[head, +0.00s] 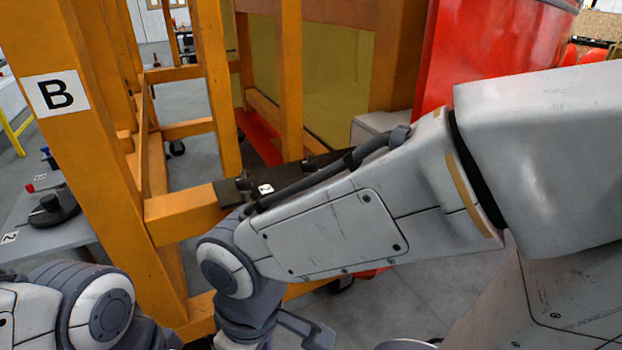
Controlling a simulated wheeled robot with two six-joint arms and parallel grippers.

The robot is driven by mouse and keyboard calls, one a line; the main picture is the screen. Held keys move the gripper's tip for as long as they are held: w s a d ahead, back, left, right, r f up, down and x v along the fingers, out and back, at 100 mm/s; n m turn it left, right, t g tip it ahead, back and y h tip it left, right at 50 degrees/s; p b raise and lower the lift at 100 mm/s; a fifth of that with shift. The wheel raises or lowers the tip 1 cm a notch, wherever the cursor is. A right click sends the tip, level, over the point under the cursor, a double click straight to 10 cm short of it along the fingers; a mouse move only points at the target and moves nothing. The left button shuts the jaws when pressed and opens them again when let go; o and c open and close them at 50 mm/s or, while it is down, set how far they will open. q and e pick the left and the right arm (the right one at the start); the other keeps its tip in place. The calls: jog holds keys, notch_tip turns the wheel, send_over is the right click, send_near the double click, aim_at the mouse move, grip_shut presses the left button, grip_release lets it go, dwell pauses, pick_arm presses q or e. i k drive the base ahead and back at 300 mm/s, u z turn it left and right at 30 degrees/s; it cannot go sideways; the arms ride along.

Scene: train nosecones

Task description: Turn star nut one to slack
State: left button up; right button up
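No part in view can be surely told as star nut one. A dark clamp-like fitting (236,190) with a small white tag (265,189) sits on the orange frame's (185,215) crossbeam; my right arm partly covers it, and the tag cannot be read. My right arm crosses from the right, its wrist running off the bottom edge beside the frame. Its gripper fingers are out of the picture. My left arm shows only as links at the lower left, its gripper out of view.
The orange post carries a "B" plate (56,94). At left, a grey table (50,238) holds a black round knob-like part (52,207) and small numbered tags. A red body (480,45) stands at the back right.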

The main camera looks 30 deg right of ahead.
aim_at(308, 168)
jog(key=z, duration=0.5)
jog(key=k, duration=0.55)
jog(key=z, duration=0.7)
jog(key=i, duration=1.15)
jog(key=u, duration=1.15)
jog(key=i, duration=0.45)
jog(key=u, duration=0.5)
